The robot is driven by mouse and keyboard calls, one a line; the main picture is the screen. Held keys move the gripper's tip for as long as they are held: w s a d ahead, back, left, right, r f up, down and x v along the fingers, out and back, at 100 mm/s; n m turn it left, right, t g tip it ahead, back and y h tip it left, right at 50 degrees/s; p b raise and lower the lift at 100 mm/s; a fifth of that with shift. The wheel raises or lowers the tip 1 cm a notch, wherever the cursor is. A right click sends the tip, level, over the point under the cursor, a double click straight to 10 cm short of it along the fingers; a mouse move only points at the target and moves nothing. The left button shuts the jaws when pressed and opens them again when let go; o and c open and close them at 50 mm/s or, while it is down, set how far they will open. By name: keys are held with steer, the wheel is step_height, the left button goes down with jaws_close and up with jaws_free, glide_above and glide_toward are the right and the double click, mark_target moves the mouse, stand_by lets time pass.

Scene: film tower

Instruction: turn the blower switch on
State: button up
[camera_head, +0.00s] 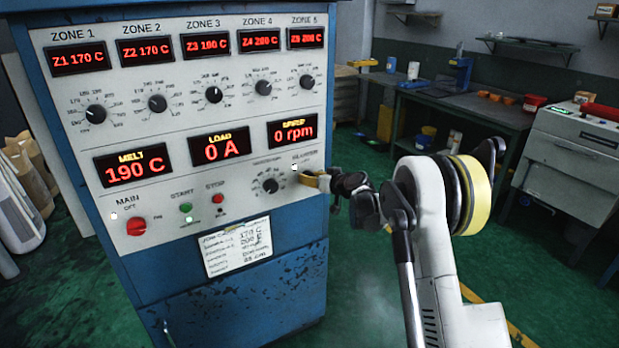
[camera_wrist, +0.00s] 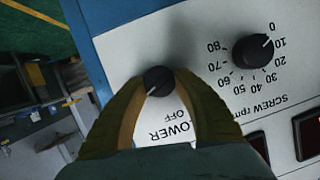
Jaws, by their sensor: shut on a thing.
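The blower switch (camera_wrist: 158,80) is a small round black knob on the white panel, beside an upside-down label ending in "LOWER" and the word "OFF" in the wrist view. A pale mark on the knob points to the lower left there. My gripper (camera_wrist: 160,84) is shut on the knob, with one yellowish finger on each side of it. In the head view my gripper (camera_head: 308,179) reaches the right edge of the control panel (camera_head: 240,150) from the right and hides the knob.
The screw rpm dial (camera_head: 270,186) is close beside the blower switch. Start (camera_head: 185,208) and stop (camera_head: 218,199) buttons and the red main switch (camera_head: 136,226) are further left. Displays read 0 A and 0 rpm. A workbench (camera_head: 470,108) stands behind at right.

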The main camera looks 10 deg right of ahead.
steer(key=m+y, duration=0.1)
steer(key=m, duration=0.2)
steer(key=shift+w+d+y, duration=0.1)
steer(key=shift+d+y, duration=0.05)
steer(key=shift+y, duration=0.25)
steer(key=shift+m, duration=0.3)
steer(key=o, duration=1.2)
steer(key=v, duration=1.2)
steer(key=shift+d+f, duration=0.1)
